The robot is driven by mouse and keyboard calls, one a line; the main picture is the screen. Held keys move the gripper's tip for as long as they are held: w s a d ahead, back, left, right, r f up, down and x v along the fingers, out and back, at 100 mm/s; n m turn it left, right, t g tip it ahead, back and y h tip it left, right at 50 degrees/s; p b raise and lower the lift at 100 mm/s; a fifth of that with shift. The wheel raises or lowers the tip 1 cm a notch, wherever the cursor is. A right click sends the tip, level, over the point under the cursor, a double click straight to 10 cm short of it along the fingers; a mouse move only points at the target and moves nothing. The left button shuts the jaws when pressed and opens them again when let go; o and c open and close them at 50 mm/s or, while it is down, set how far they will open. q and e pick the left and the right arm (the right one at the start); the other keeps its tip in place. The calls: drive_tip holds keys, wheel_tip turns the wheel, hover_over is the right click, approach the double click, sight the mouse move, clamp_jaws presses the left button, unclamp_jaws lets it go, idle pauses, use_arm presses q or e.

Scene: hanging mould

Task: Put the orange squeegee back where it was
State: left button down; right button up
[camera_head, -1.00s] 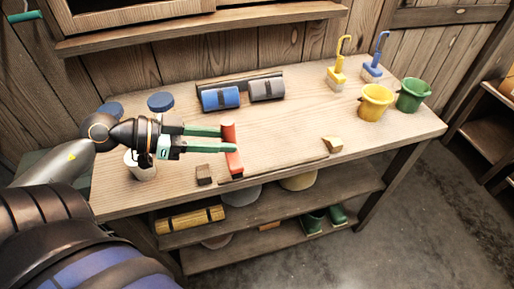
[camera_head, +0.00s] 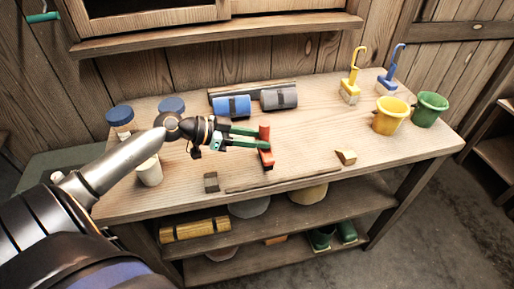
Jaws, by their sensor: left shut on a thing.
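The orange-red squeegee (camera_head: 266,157) is a narrow bar above or on the middle of the workbench top (camera_head: 305,140). My left gripper (camera_head: 258,139) reaches in from the left with its green fingers shut on the squeegee near its upper end. I cannot tell whether the squeegee's lower end touches the bench. My right gripper is not in view.
A blue roll (camera_head: 232,105) and a grey roll (camera_head: 279,98) lie behind the squeegee. Small blocks (camera_head: 211,182) (camera_head: 346,157) sit near the front edge. Brushes (camera_head: 351,85) (camera_head: 388,80) and yellow (camera_head: 391,117) and green (camera_head: 430,110) buckets stand at right. Jars stand at left.

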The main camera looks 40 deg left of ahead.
use_arm(q)
drive_tip(key=shift+w+f, duration=0.1)
drive_tip(key=shift+f, duration=1.45)
drive_tip(key=shift+f, duration=0.15)
drive_tip(key=c, duration=0.6)
unclamp_jaws()
drive_tip(key=shift+v, duration=3.8)
